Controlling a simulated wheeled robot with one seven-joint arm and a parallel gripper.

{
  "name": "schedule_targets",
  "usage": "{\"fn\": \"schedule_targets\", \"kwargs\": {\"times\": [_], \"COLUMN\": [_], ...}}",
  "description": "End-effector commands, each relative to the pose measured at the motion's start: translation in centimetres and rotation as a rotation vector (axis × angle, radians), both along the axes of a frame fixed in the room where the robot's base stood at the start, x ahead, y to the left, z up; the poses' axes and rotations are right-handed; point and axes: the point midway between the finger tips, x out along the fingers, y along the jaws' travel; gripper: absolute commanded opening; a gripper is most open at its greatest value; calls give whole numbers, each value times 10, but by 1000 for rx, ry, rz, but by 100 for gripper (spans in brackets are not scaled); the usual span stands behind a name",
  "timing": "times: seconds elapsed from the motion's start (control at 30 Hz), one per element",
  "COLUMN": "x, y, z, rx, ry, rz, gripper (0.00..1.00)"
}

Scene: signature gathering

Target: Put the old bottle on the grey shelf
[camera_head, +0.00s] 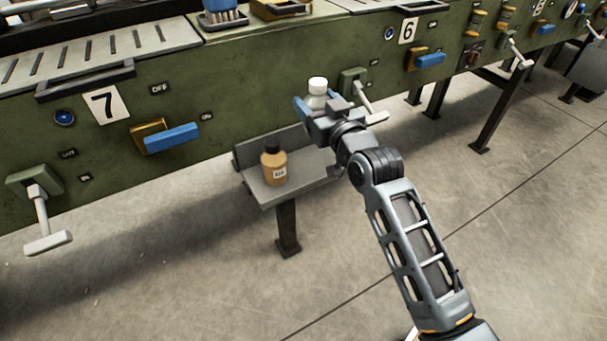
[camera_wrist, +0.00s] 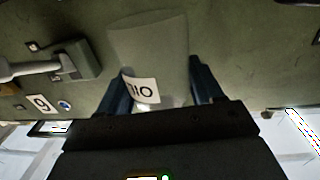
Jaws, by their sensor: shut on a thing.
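My gripper (camera_head: 318,109) is shut on a pale grey bottle (camera_head: 317,86) with a white cap and holds it upright above the far end of the grey shelf (camera_head: 308,168). In the wrist view the held bottle (camera_wrist: 150,45) appears upside down between the blue fingers (camera_wrist: 165,85). It bears a white label with upside-down lettering that I cannot read for sure. My gripper and wrist hide the shelf's right end.
The green machine (camera_head: 230,85) runs behind the shelf, with levers and blue handles (camera_head: 171,137) sticking out. A lever (camera_head: 371,105) projects close to the right of my gripper. Bare shelf surface lies right of the brown bottle.

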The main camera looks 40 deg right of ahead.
Motion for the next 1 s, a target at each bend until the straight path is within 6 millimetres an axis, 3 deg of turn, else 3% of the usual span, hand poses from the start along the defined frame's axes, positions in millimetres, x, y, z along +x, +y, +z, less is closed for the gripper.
{"fn": "schedule_targets", "kwargs": {"times": [0.33, 0.57, 0.8, 1.0], "x": [1, 1, 1, 1], "y": [3, 3, 4, 3], "z": [-59, -75, -106, -105], "rx": [0, -1, -1, -1], "ry": [2, 1, 1, 0], "rz": [4, 4, 5, 3], "gripper": [37, 37, 37, 37]}}
